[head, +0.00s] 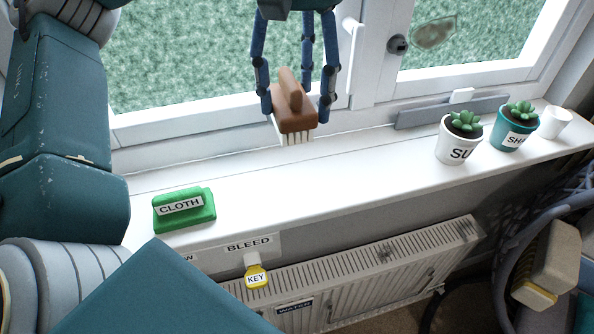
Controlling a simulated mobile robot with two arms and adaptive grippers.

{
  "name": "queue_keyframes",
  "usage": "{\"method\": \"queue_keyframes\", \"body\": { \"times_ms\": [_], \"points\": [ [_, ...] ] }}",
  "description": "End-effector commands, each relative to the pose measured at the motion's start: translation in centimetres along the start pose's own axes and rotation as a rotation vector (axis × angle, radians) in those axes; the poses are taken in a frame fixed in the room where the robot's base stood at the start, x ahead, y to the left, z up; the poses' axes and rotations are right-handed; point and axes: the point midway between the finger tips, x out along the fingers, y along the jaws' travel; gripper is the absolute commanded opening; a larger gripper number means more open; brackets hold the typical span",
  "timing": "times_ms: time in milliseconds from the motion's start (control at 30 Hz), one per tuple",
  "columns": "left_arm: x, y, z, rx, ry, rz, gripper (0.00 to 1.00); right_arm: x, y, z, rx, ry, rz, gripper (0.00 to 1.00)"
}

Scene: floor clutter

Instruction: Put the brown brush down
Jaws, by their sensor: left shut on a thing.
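The brown brush (293,120) has a brown body with an upright handle and pale bristles pointing down. My left gripper (296,108) comes down from the top of the head view with its blue fingers around the brush and is shut on it. The brush appears over the white windowsill (350,170), near the window frame; I cannot tell whether its bristles touch the sill. My right gripper is not in view.
A green cloth (184,209) lies on the sill at the left. Two potted succulents (457,140) (515,130) and a small white cup (555,122) stand at the right. A grey bar (425,116) lies behind them. A radiator (380,265) with a yellow key tag (257,277) is below. The sill's middle is clear.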

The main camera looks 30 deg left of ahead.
Motion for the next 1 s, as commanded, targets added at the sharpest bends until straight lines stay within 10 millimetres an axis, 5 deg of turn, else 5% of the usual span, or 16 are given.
{"method": "queue_keyframes", "body": {
  "times_ms": [200,400,667,1000],
  "points": [
    [5.9,-0.1,0.1,0.002,-0.005,-0.003,0.39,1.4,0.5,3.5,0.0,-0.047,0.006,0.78],
    [10.0,-0.1,0.1,0.001,-0.004,-0.003,0.39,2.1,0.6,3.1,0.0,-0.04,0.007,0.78],
    [12.0,0.0,0.0,-0.001,-0.001,0.001,0.39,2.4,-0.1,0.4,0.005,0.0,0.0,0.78],
    [15.4,-0.1,0.0,-0.001,-0.001,0.0,0.39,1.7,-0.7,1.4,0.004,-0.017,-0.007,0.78]
  ]
}}
